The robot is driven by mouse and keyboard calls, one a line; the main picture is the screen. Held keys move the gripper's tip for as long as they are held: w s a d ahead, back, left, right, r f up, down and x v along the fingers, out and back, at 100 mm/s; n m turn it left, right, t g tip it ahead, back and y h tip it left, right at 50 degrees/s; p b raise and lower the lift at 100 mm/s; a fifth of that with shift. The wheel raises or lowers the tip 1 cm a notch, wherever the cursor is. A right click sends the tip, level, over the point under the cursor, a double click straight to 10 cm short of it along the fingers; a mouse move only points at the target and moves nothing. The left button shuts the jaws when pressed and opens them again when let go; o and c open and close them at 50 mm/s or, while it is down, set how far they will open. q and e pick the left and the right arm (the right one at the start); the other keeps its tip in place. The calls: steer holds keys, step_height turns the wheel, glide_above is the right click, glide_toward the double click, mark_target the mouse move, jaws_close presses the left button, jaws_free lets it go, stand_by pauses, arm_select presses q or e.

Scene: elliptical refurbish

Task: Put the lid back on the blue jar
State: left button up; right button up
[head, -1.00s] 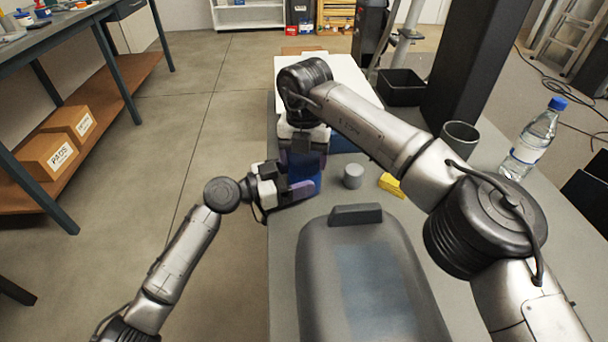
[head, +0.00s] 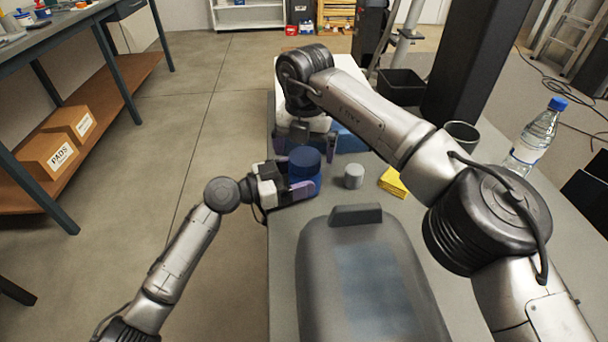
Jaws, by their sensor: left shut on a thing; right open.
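The blue jar (head: 315,184) stands on the grey table. The dark blue lid (head: 304,160) sits on top of it and looks level; I cannot tell whether it is fully seated. My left gripper (head: 301,189) comes in from the left and is shut on the jar's body, a purple-padded finger showing along the near side. My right gripper (head: 306,142) is open and empty, its fingers pointing down just behind and above the lid, with a gap between them. The jar's left side is hidden by the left gripper.
A small grey cylinder (head: 353,176) and a yellow pad (head: 393,182) lie right of the jar. A blue object (head: 349,142) is partly hidden behind. A dark cup (head: 461,135), water bottle (head: 533,139) and black bin (head: 401,88) stand right. A grey padded shape (head: 365,270) fills the front.

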step_height(320, 180, up, 10)
steer(key=shift+f, duration=0.15)
stand_by(0.3)
arm_select(q)
steer(key=o, duration=1.7)
steer(key=shift+s+a+p, duration=0.2)
steer(key=shift+a+p, duration=0.15)
steer(key=shift+a, duration=0.2)
steer(key=p+v, duration=0.4)
steer(key=v, duration=0.8)
steer(key=shift+s+a, duration=0.15)
steer(key=shift+a, duration=0.15)
arm_select(e)
step_height(320, 180, up, 5)
steer(key=shift+f, duration=0.1)
